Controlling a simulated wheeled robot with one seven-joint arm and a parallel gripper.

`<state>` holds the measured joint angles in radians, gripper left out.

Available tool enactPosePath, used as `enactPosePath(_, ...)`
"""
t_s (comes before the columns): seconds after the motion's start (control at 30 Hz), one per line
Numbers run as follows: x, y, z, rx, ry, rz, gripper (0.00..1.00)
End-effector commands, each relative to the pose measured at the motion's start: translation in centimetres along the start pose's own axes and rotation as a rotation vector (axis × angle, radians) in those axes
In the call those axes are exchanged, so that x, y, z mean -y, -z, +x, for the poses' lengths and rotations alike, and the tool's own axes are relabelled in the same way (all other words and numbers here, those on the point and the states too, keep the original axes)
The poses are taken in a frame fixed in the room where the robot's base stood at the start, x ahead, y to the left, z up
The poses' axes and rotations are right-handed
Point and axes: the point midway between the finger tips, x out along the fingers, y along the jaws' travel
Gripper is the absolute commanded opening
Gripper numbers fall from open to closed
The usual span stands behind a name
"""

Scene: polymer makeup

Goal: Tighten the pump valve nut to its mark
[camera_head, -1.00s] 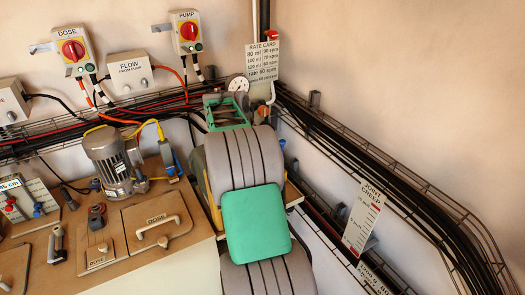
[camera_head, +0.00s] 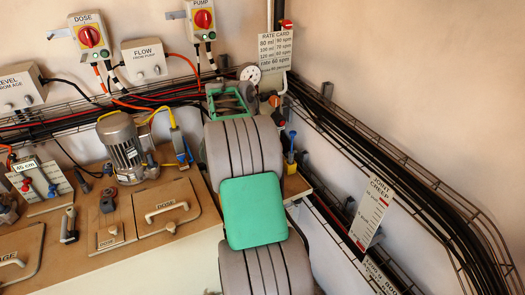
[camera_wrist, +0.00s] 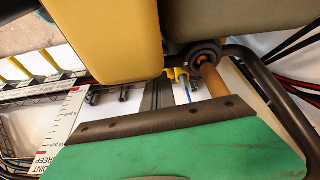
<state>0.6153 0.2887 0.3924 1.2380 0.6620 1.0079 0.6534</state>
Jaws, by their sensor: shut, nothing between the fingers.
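My arm rises from the bottom centre of the head view, and its far end with the green frame is at the back, near a white round dial (camera_head: 250,73) and pipe fittings.
A grey motor (camera_head: 125,150) and hatch lids (camera_head: 167,208) are on the left bench. PUMP (camera_head: 202,20) and DOSE (camera_head: 89,36) switches are on the back wall. A rate card (camera_head: 276,50) hangs behind my arm. Cable trays and a joint creep card (camera_head: 371,208) line the right wall.

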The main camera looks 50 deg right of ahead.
Motion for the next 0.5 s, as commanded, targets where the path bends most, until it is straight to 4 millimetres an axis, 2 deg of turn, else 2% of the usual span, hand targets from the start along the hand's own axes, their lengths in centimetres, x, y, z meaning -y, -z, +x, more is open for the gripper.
enactPosePath(0.17, 0.1, 0.7, -0.1, 0.000, 0.002, -0.002, 0.00)
enactPosePath(0.33, 0.2, 4.0, 0.1, 0.001, 0.001, -0.005, 0.00)
enactPosePath(0.5, 0.8, 3.1, -5.0, 0.000, 0.009, -0.012, 0.00)
